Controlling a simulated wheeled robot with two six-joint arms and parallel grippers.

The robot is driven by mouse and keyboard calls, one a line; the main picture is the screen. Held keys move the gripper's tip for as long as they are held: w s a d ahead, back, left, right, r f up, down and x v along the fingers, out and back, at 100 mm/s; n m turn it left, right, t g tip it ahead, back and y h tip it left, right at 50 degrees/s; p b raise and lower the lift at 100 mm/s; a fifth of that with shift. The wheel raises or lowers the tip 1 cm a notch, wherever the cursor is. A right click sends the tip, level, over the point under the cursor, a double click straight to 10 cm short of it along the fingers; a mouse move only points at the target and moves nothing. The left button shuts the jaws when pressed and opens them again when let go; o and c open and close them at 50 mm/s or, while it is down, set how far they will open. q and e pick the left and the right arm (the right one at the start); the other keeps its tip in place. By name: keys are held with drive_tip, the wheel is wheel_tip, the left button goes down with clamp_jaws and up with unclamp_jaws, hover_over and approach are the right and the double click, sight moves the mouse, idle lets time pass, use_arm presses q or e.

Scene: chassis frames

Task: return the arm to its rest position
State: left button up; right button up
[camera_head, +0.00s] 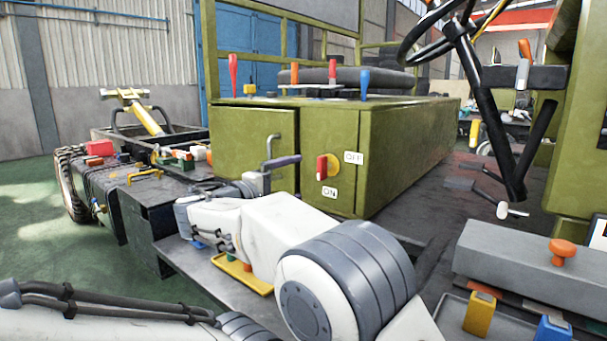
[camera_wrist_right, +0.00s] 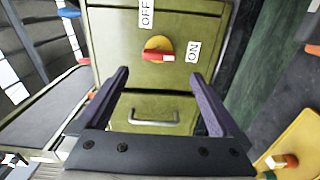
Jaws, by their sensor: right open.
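My right arm (camera_head: 345,275) reaches in from the bottom right, white with grey joints, toward the green cabinet (camera_head: 390,155). My right gripper (camera_head: 280,161) is beside the cabinet front; one purple finger shows clearly there. In the right wrist view the gripper (camera_wrist_right: 158,78) has its two purple fingers wide apart with nothing held between them. Beyond the fingertips is a red-handled switch (camera_wrist_right: 158,55) on a yellow base, apart from them. The switch also shows in the head view (camera_head: 321,167). A white link of my left arm (camera_head: 100,318) crosses the bottom left; its gripper is out of view.
A metal handle (camera_wrist_right: 153,119) is on the cabinet front. Several coloured levers (camera_head: 333,70) stand on its top. A yellow tray (camera_head: 243,276) lies below my right arm. A steering wheel (camera_head: 430,35) and a grey box (camera_head: 530,265) are to the right.

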drive_tip(key=shift+s+a, duration=0.15)
drive_tip(key=shift+s, duration=0.1)
drive_tip(key=s+d+f+g+y, duration=0.5)
drive_tip(key=s+d+f+g, duration=0.25)
drive_tip(key=s+f, duration=0.55)
drive_tip(key=s+d+f+m+g+y, duration=0.2)
drive_tip(key=s+f+g+y, duration=0.3)
drive_tip(key=s, duration=0.9)
drive_tip(key=s+d+f+m+g+y, duration=0.1)
drive_tip(key=s+d+f+g+y, duration=0.1)
drive_tip(key=s+f, duration=0.8)
wheel_tip(320, 180, up, 41)
drive_tip(key=s+p, duration=0.2)
drive_tip(key=p, duration=3.6)
drive_tip(key=shift+s+a+f, duration=0.15)
drive_tip(key=shift+s, duration=0.25)
